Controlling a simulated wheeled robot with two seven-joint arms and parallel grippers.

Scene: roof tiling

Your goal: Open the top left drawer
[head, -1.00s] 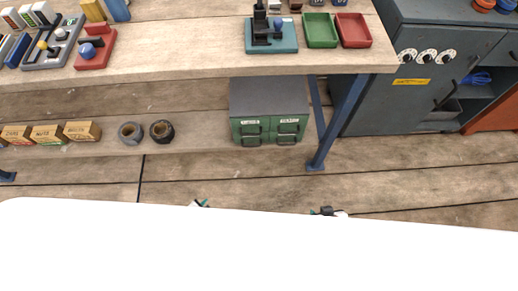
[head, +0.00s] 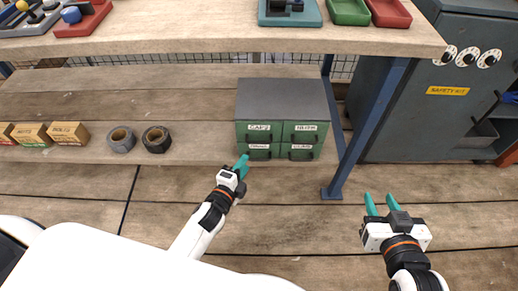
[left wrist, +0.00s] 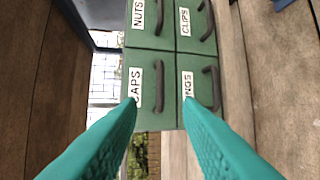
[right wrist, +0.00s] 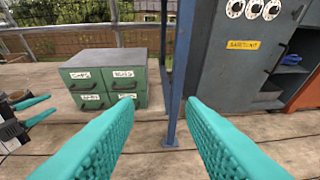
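A green cabinet with a dark grey top (head: 283,97) stands on the low shelf, its drawers all closed. The top left drawer (head: 259,132) is labelled CAPS and has a dark bar handle. In the left wrist view, which is turned sideways, the CAPS drawer (left wrist: 149,62) is at lower left with its handle (left wrist: 160,86). My left gripper (head: 243,165) is open and empty in front of the cabinet's left side. Its fingertips (left wrist: 161,104) appear either side of the CAPS handle's line, apart from it. My right gripper (head: 381,203) is open and empty, right of the table leg.
The workbench top (head: 200,38) overhangs the shelf. Tape rolls (head: 156,139) and small boxes (head: 69,134) sit left of the cabinet. A grey locker (head: 420,110) stands at right.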

